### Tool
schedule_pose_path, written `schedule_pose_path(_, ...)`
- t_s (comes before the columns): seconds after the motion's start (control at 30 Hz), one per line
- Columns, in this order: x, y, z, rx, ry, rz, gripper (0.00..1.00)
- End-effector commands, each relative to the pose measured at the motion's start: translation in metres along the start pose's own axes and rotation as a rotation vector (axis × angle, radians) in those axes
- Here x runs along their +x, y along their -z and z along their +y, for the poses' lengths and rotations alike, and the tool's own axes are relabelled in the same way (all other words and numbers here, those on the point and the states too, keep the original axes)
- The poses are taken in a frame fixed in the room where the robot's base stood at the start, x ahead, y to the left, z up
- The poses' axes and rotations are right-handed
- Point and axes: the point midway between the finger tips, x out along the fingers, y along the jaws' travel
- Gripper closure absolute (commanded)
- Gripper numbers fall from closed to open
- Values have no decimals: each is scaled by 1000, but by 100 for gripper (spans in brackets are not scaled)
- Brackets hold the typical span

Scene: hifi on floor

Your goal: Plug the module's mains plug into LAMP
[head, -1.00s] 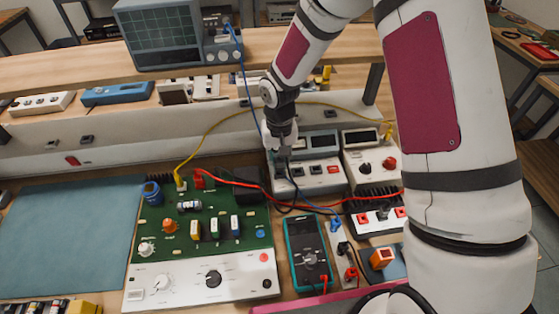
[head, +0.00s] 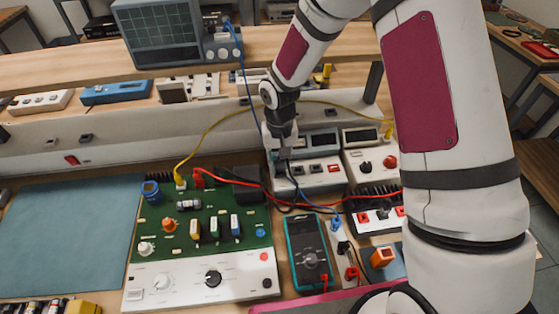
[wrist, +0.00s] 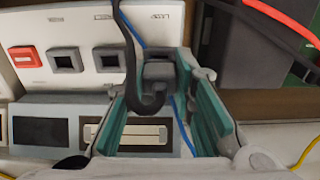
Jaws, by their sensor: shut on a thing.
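My gripper (wrist: 160,78) has its teal fingers on either side of a dark mains plug (wrist: 156,72) with a thick black cable looping toward the camera. The plug is at the end position in the row of sockets on a white outlet unit (wrist: 85,20). It covers that position, and I cannot tell whether it is fully seated. Two empty square sockets and a red switch (wrist: 26,57) lie beside it. The small labels are not legible. In the head view, my gripper (head: 281,163) is at the left end of the outlet unit (head: 322,181).
A black box (wrist: 240,45) stands close beside the gripper in the wrist view. A green circuit board (head: 215,255), a teal multimeter (head: 309,255) and crossing red, blue and yellow leads lie in front. A blue mat (head: 65,240) offers free room at left.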

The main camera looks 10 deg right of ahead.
Motion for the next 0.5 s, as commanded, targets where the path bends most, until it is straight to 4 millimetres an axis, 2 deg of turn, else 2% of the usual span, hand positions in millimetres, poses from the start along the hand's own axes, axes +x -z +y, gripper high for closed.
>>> schedule_pose_path(0.5,6,0,0,0,0,1,100)
